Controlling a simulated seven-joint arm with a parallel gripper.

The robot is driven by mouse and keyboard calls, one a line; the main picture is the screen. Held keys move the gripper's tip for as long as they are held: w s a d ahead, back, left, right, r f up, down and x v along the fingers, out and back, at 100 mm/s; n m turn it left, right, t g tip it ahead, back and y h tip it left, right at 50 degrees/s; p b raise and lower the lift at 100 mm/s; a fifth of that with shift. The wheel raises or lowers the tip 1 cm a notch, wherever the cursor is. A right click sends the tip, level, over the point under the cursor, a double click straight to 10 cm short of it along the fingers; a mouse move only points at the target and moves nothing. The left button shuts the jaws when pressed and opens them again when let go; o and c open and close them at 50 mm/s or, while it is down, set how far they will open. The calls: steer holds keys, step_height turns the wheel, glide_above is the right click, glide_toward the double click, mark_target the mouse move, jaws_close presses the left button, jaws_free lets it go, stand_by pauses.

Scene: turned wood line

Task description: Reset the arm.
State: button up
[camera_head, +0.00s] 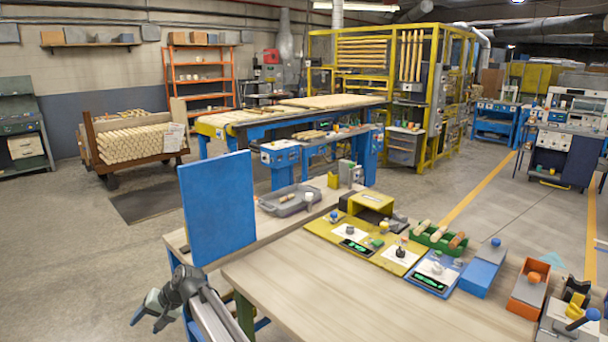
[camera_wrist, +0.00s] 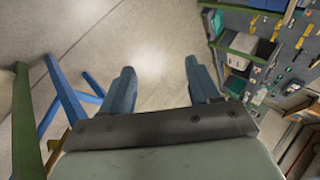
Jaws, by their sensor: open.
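My gripper (camera_head: 148,316) hangs at the lower left in the head view, left of the wooden workbench (camera_head: 300,270) and out over the floor. Its dark arm runs up from the bottom edge of the picture. In the wrist view my gripper (camera_wrist: 160,82) shows two blue-grey fingers spread wide apart. Only bare concrete floor (camera_wrist: 158,35) shows between them, and nothing is held.
A blue upright panel (camera_head: 216,208) stands close behind my gripper at the bench's left end. Blue and green bench legs (camera_wrist: 72,95) show left of the fingers. The bench holds yellow and blue trays, a green bin (camera_head: 440,240) and several small parts. Open floor lies left.

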steer(key=s+d+f+m+g+h, duration=0.1)
steer(key=s+d+f+h, duration=0.3)
steer(key=d+f, duration=1.25)
steer(key=s+d+f+m+h, duration=0.1)
steer(key=s+d+f, duration=0.4)
steer(key=d+f, duration=1.15)
steer(key=s+d+f+m+g+h, duration=0.1)
steer(key=s+d+f, duration=0.2)
steer(key=s+d, duration=0.4)
steer(key=s+d+f+g+h, duration=0.1)
steer(key=s+d+f, duration=0.3)
steer(key=d, duration=0.4)
steer(key=s+d+f+g, duration=0.1)
steer(key=s+d, duration=0.5)
steer(key=s, duration=0.3)
steer(key=s+d+f+g+h, duration=0.1)
steer(key=s+d+f+g, duration=0.1)
steer(key=s+d, duration=0.4)
steer(key=s, duration=0.3)
steer(key=shift+s+d+h, duration=0.15)
steer(key=shift+s+h, duration=0.15)
steer(key=shift+s, duration=0.05)
